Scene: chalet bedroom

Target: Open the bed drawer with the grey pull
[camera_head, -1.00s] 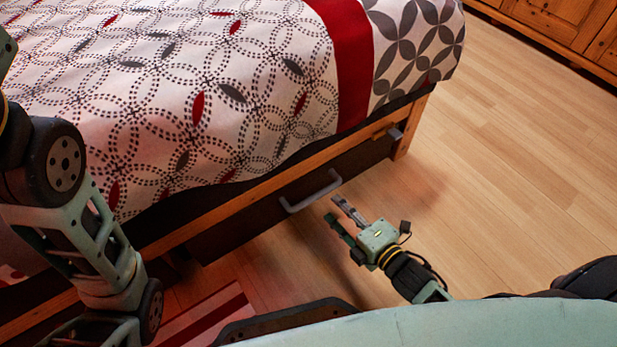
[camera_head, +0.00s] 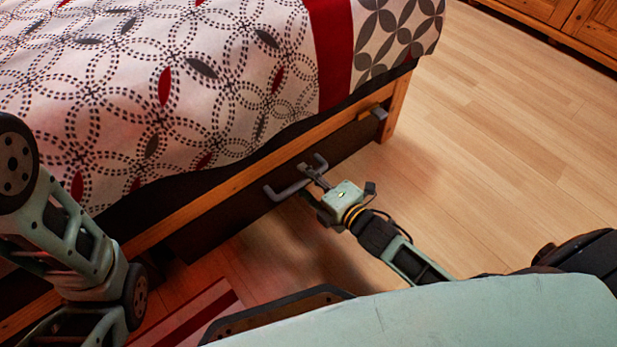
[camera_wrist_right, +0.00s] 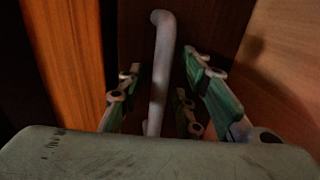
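The bed drawer (camera_head: 225,215) is a dark front under the bed's wooden rail, and it looks closed. Its grey pull (camera_head: 287,190) is a bar handle on that front. My right gripper (camera_head: 309,181) is at the pull in the head view and covers part of its middle. In the right wrist view the pull (camera_wrist_right: 161,70) runs between the two spread fingers (camera_wrist_right: 160,95), with gaps on both sides. The gripper is open around the bar and not closed on it. My left arm is at the left edge of the head view, with its gripper out of view.
The bed (camera_head: 200,90) has a patterned cover hanging over its edge. A small grey block (camera_head: 379,113) sits near the bed's corner post. A red striped rug (camera_head: 200,318) lies at lower left. Wooden floor (camera_head: 480,150) is clear at right, with a wooden cabinet (camera_head: 560,22) behind.

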